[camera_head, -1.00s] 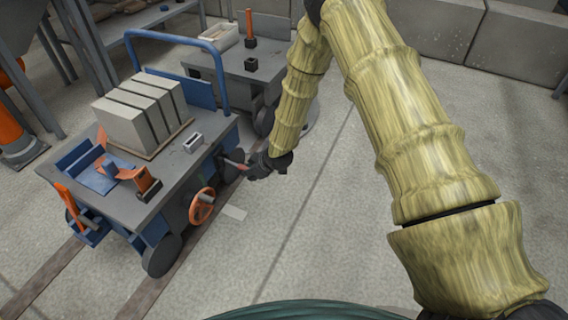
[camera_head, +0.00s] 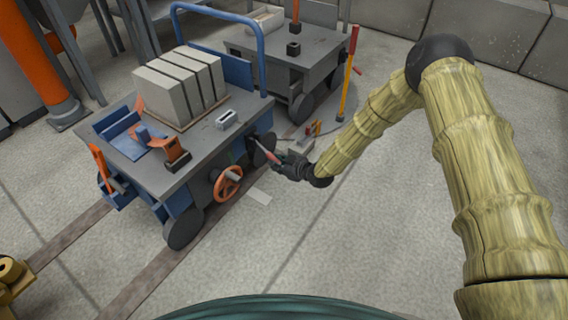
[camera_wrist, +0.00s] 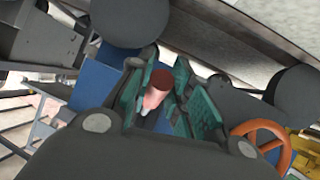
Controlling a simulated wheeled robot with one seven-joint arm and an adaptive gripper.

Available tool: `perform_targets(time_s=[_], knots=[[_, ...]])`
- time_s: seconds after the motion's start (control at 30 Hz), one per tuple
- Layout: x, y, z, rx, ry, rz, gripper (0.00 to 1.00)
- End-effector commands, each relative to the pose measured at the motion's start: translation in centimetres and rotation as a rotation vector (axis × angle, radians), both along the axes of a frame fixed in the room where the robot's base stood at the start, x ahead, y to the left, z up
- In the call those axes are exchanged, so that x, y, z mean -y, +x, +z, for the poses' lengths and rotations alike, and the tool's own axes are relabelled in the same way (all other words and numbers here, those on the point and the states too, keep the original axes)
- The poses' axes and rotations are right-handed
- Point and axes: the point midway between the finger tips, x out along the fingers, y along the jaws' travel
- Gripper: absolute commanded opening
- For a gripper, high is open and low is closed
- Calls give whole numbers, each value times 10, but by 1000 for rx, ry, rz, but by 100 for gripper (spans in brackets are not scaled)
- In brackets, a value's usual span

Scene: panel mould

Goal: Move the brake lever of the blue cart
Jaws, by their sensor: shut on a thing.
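The blue cart (camera_head: 180,167) stands on rails at left centre in the head view, with an orange handwheel (camera_head: 227,184) on its near side. The brake lever (camera_head: 266,153), a thin rod with a red grip, sticks out of the cart's right side and slants down to the right. My gripper (camera_head: 284,163) is shut on its red grip. In the wrist view the lever's red end (camera_wrist: 156,91) lies between the green finger pads. Its far part is hidden. The handwheel (camera_wrist: 262,140) shows at lower right there.
Grey blocks (camera_head: 181,86) and an orange clamp (camera_head: 176,153) are on the cart top. A second cart (camera_head: 285,50) stands behind. A red and yellow post (camera_head: 347,73) stands right of it. The floor in front and right is open.

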Motion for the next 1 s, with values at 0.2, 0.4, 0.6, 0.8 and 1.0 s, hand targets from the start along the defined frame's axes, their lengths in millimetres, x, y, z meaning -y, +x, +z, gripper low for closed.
perform_targets(time_s=[0.2,0.4,0.6,0.8,1.0], knots=[[-1,2,1,3,2,-1,0],[0,1,1,2,2,-3,42],[2,1,1,1,1,-3,42],[5,-2,3,1,0,-3,42],[23,-17,15,0,1,-4,42]])
